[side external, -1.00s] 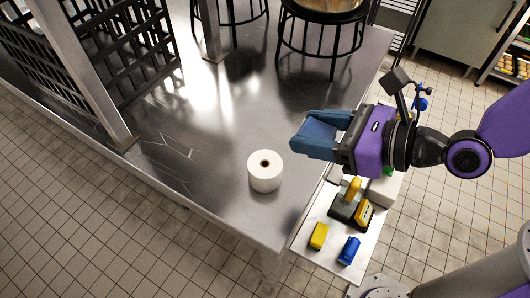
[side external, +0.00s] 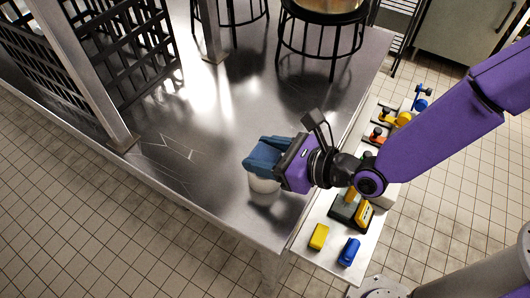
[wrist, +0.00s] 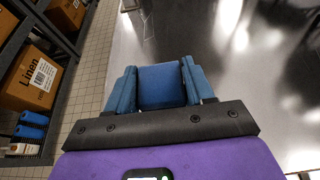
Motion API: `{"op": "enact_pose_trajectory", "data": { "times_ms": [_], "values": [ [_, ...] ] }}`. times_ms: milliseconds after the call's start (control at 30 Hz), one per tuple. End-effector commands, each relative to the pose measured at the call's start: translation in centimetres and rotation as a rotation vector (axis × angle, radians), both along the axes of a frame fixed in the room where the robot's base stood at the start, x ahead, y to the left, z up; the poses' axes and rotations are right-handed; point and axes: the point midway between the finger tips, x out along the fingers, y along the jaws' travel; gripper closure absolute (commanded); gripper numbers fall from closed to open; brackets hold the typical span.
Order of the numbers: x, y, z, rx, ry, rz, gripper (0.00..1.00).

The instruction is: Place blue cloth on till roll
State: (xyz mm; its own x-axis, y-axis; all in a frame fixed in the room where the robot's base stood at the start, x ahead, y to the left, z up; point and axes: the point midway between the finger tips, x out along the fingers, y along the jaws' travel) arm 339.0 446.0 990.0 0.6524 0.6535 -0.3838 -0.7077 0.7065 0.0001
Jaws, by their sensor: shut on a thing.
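My gripper (side external: 264,155) is shut on the blue cloth (wrist: 162,86), which shows as a blue block between the two blue fingers in the wrist view. In the side view the cloth and fingers merge into one blue shape. The white till roll (side external: 263,186) stands upright on the steel table. The gripper and cloth are right above it and hide its top; I cannot tell whether the cloth touches it. The roll is hidden in the wrist view.
The steel table (side external: 190,170) is clear around the roll. A side shelf holds a yellow block (side external: 319,236), a blue block (side external: 349,251) and other items. Black crates (side external: 110,60) and a round black stand (side external: 322,40) are at the back. Linen boxes (wrist: 30,80) sit on a rack.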

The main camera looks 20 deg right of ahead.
Motion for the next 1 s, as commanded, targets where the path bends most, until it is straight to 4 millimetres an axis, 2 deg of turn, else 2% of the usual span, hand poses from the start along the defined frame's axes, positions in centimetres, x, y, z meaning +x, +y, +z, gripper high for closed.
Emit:
{"op": "enact_pose_trajectory", "data": {
  "times_ms": [467, 500, 567, 1000],
  "values": [
    [0.00, 0.00, -0.74, 0.001, -0.001, 0.000, 0.77],
    [0.00, 0.00, -0.75, 0.001, -0.001, 0.000, 0.41],
    [0.00, 0.00, -0.73, 0.001, -0.001, 0.000, 0.22],
    [-0.36, -0.33, -0.20, 0.000, 0.000, 0.001, 0.22]
  ]
}}
